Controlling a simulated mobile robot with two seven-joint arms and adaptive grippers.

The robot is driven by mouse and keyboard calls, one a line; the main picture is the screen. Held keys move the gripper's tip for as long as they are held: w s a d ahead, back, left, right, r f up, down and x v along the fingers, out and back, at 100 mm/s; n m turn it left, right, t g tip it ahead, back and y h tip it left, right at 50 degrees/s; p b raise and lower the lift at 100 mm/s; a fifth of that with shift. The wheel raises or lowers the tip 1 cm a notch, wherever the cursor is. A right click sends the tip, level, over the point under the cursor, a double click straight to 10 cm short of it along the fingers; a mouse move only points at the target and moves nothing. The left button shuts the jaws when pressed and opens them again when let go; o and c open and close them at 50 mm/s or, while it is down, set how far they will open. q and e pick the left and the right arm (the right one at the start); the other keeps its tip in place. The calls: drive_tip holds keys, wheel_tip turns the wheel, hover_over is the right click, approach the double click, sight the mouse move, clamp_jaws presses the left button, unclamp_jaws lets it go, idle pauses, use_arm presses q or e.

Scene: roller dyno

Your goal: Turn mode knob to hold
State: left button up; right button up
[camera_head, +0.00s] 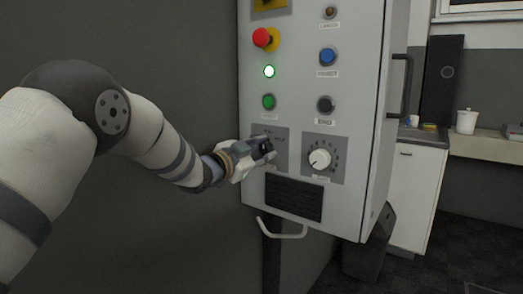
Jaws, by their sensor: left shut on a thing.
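My left gripper (262,151) reaches in from the left to the lower left of the grey control cabinet (352,60). It is shut on the mode knob at the left square plate (281,136). The knob is hidden by the fingers, and the plate's lettering is too small to read, so I cannot tell where the knob points. My right gripper is not in view.
A white dial (320,159) sits right of the gripper. A vent (294,198) lies below.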

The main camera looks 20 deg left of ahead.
use_arm(q)
drive_tip(key=m, duration=0.4)
drive_tip(key=shift+m, duration=2.5)
drive_tip(key=o, duration=1.2)
drive_tip(key=shift+c, duration=0.2)
drive_tip(key=v, duration=1.2)
